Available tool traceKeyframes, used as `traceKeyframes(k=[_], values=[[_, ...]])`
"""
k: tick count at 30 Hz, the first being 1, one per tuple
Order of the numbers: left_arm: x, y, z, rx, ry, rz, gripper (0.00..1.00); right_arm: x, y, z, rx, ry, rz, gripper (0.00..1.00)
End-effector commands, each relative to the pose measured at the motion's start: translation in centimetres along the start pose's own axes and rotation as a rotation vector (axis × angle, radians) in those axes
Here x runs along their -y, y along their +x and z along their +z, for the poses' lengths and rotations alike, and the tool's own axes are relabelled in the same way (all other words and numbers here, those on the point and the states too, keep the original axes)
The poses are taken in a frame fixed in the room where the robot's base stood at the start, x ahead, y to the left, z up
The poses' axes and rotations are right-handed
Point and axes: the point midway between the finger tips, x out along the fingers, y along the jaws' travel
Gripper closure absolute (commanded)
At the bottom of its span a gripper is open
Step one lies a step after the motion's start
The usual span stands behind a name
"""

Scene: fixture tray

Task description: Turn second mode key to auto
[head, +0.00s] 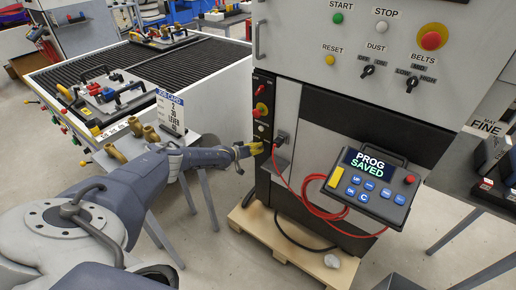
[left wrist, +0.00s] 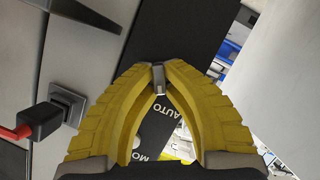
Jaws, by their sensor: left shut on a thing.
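My left gripper (head: 256,148) reaches in from the left to the narrow black control strip on the cabinet's front edge. In the left wrist view its yellow fingers (left wrist: 158,68) are closed at the tips on a small grey metal key (left wrist: 158,82). Behind the key is a dark label plate (left wrist: 152,125) with the word AUTO and part of a word starting MO. The fingers cover part of the plate, so I cannot tell exactly which mark the key points to. In the head view the key is hidden by the gripper. My right gripper is not in view.
A pendant (head: 365,186) reading PROG SAVED hangs on the cabinet front, with a red cable (head: 310,205) below. A black plug (left wrist: 42,120) sits left of the fingers. A job card (head: 171,112) stands at left.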

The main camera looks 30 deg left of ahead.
Motion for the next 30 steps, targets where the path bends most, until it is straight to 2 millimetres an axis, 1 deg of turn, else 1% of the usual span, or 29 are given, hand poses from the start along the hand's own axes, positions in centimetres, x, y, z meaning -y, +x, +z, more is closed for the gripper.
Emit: traceKeyframes(k=[1,17,18,24,30], values=[[0.09,-0.01,-0.23,-0.003,-0.005,0.001,1.0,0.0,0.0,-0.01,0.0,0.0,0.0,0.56],[0.09,-0.01,-0.23,-0.003,-0.021,0.007,1.0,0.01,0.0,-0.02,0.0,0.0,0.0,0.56],[0.09,-0.01,-0.23,-0.003,-0.021,0.007,0.89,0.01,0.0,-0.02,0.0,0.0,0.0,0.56],[0.06,-0.01,-0.15,-0.002,-0.021,0.008,0.67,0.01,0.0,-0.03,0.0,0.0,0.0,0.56],[0.04,-0.01,-0.07,-0.001,-0.02,0.008,0.67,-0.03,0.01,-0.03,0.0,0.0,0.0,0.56]])
